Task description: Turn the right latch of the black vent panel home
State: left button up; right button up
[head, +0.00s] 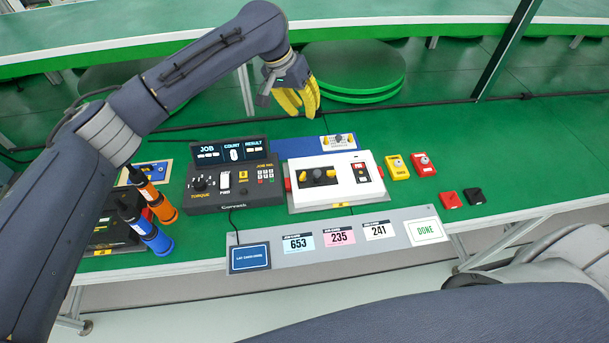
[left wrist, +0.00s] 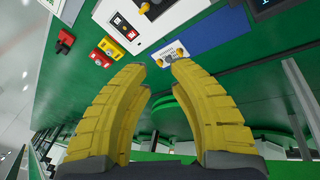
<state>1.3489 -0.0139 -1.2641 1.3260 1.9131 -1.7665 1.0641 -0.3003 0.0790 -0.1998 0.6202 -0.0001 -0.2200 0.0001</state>
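The black vent panel (head: 319,179) appears as the dark plate in the white fixture (head: 364,203), in the middle of the green table. Its right latch (head: 331,173) is a small yellow piece at the plate's right side; its exact angle is too small to tell. Another yellow latch (head: 302,176) is at the left. My left gripper (head: 297,112) has yellow fingers and hangs above and behind the fixture, apart from it. In the left wrist view its fingertips (left wrist: 161,64) are apart with nothing held. My right gripper is not in view.
A black controller (head: 235,200) stands left of the fixture. A blue mat (head: 295,148) with a small light panel (head: 338,142) lies behind. Yellow (head: 397,167) and red (head: 423,165) button boxes are at the right. A grey card strip (head: 400,241) runs in front. The far-right table is clear.

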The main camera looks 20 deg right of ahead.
aim_at(301, 177)
pick_arm(q)
jog(key=s+a+f+y, duration=0.3)
jog(key=s+f+y, duration=0.1)
jog(key=s, duration=0.1)
jog(key=f, duration=1.7)
jog(key=shift+s+d+f, duration=0.1)
jog(key=shift+d+f, duration=0.1)
jog(key=shift+f, duration=0.15)
jog(key=shift+o, duration=0.4)
grip_shut()
